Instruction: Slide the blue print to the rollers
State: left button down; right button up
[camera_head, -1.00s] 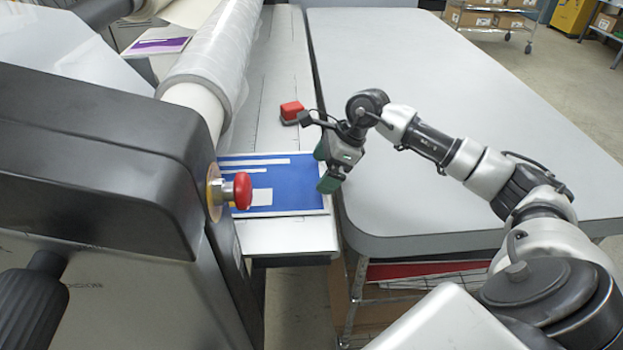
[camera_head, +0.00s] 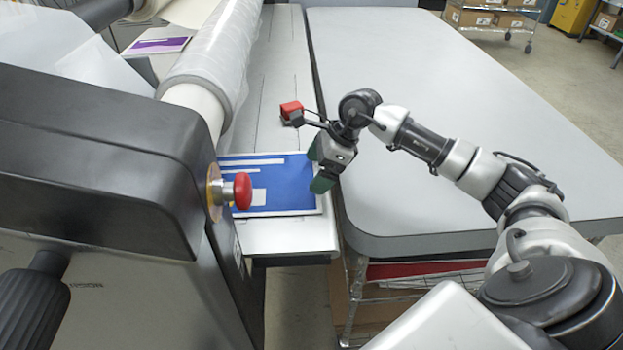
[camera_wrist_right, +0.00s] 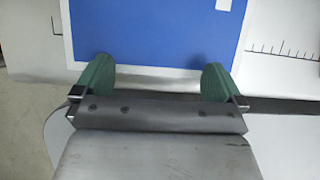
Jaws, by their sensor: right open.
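The blue print (camera_head: 290,189), with white bars and a pale border, lies flat on the laminator's feed table (camera_head: 290,238), its left part hidden behind the machine's side housing. The print fills the top of the right wrist view (camera_wrist_right: 150,35). My right gripper (camera_head: 317,168) is at the print's right edge. Its green fingers (camera_wrist_right: 158,82) are open, spread along that edge with nothing gripped between them. I cannot tell whether they touch the print. The film-wrapped roller (camera_head: 208,70) lies to the left of the print. My left gripper is not in view.
A purple print (camera_head: 158,45) lies far left. The large grey table (camera_head: 450,110) on the right is clear.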

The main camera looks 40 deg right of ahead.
jog(key=shift+w+a+f, duration=0.1)
jog(key=shift+w+a, duration=0.2)
jog(key=shift+a, duration=0.25)
jog(key=shift+w+a+f, duration=0.1)
jog(key=shift+w+a, duration=0.15)
jog(key=shift+a, duration=0.25)
jog(key=shift+s+d+r, duration=0.1)
jog(key=shift+s+d, duration=0.15)
jog(key=shift+d, duration=0.35)
dwell(0.8)
jog(key=shift+w+a+r+p+v, duration=0.15)
jog(key=shift+p+v, duration=0.3)
jog(key=shift+v, duration=0.6)
jog(key=shift+w+a+r+p+v, duration=0.15)
jog(key=shift+p+v, duration=0.3)
jog(key=shift+v, duration=0.65)
jog(key=shift+a+p+v, duration=0.2)
jog(key=shift+p+v, duration=0.25)
jog(key=shift+v, duration=0.6)
jog(key=shift+f, duration=0.15)
